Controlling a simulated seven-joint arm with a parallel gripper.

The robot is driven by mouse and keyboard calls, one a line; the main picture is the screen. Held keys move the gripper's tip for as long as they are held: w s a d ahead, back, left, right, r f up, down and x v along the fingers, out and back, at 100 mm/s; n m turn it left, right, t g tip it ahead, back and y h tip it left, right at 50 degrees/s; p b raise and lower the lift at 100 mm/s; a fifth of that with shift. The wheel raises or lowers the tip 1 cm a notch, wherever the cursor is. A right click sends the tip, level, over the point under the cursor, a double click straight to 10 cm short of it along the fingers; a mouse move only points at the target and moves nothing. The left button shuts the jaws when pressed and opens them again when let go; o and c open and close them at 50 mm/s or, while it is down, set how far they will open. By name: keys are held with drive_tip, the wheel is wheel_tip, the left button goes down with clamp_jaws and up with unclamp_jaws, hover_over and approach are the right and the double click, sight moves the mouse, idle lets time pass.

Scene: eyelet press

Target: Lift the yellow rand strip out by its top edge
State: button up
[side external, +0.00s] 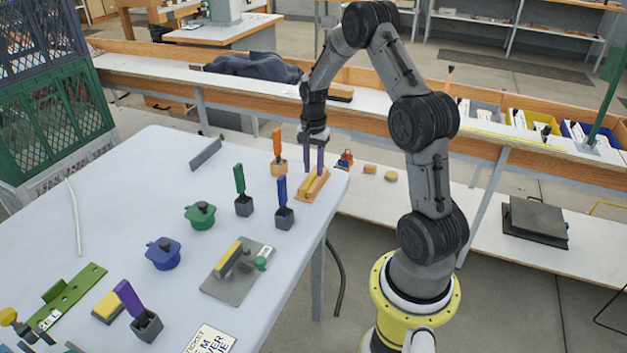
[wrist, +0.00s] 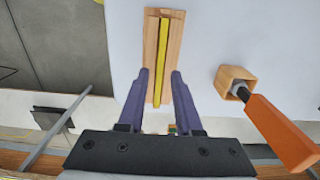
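The yellow rand strip (wrist: 163,60) stands in a slot along a wooden block (wrist: 176,40) in the wrist view. In the side view the strip (side external: 310,184) and its wooden block (side external: 316,192) lie near the table's right corner. My gripper (wrist: 160,85) is open, with one purple finger on each side of the block's near end. In the side view my gripper (side external: 313,170) points down over the block. The strip is between the fingers, with a gap on both sides in the wrist view. I cannot tell the exact fingertip height.
An orange-handled tool in a wooden holder (side external: 278,168) stands close beside my gripper. Green-handled (side external: 240,180) and blue-handled (side external: 282,190) tools stand in dark holders nearby. The table edge is close on the right. The white table (side external: 150,200) has free room behind the coloured pots.

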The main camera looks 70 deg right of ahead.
sight(313, 176)
drive_tip(key=shift+f, duration=0.7)
idle(0.8)
clamp_jaws()
drive_tip(key=shift+r, duration=0.1)
idle(0.5)
drive_tip(key=shift+r, duration=2.9)
